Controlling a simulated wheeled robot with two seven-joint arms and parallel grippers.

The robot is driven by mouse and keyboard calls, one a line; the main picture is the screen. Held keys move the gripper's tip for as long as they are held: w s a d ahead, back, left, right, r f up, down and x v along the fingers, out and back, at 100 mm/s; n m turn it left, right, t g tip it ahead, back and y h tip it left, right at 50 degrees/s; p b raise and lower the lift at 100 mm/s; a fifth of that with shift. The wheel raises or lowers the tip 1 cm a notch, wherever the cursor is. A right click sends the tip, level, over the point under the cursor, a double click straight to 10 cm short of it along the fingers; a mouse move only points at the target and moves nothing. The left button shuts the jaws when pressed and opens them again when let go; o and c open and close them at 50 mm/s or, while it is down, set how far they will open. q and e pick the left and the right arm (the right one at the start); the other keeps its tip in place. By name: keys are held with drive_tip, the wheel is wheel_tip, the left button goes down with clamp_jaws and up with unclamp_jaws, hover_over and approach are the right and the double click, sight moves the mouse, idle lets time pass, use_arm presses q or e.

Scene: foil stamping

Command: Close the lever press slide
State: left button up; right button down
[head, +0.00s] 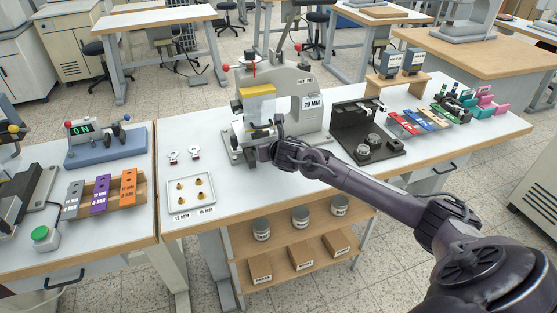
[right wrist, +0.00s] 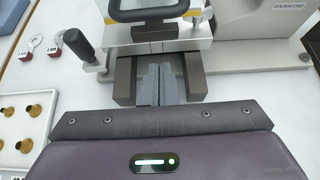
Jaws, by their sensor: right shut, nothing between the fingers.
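The lever press (head: 303,82) is a grey machine marked 20 MM, with a yellow guard (head: 257,91) at its front. My right gripper (head: 265,150) is at the lower front of the press. In the right wrist view my right gripper (right wrist: 158,72) has its fingers together, empty, between two dark brown blocks (right wrist: 125,78) on the press base. A black loop handle (right wrist: 156,14) stands on a pale plate just beyond the fingertips. I cannot tell whether the fingers touch the slide. My left gripper is out of view.
A tray (head: 191,206) with several brass pieces and two small red-tagged rings lie left of the press. A black-handled knob (right wrist: 78,43) sticks out at the press's left. A black fixture (head: 370,140) stands to the right. The table's front edge is close below my arm.

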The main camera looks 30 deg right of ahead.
drive_tip(key=v, duration=0.9)
drive_tip(key=s+a+f+m+g+y, duration=0.1)
drive_tip(key=s+a+f+m, duration=0.35)
drive_tip(key=a+m, duration=0.2)
drive_tip(key=s+a+f+m+g+y, duration=0.1)
drive_tip(key=s+a+f+m, duration=0.2)
drive_tip(key=s+a+m, duration=0.3)
drive_tip(key=s+a+f+m+g+y, duration=0.1)
drive_tip(key=s+a+m+g, duration=0.15)
drive_tip(key=s+m, duration=0.65)
drive_tip(key=s+a+f+m+g, duration=0.15)
drive_tip(key=s+m+g, duration=0.25)
drive_tip(key=s+m, duration=0.5)
wheel_tip(320, 180, down, 32)
drive_tip(key=s, duration=0.2)
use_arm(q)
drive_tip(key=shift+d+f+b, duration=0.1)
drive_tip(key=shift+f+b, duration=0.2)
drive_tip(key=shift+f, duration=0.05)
use_arm(e)
drive_tip(key=s+d+f+g, duration=0.2)
drive_tip(key=s+d+f, duration=0.1)
drive_tip(key=s+f, duration=1.2)
drive_tip(key=s, duration=0.4)
drive_tip(key=shift+d+f, duration=0.2)
drive_tip(key=shift+f, duration=0.2)
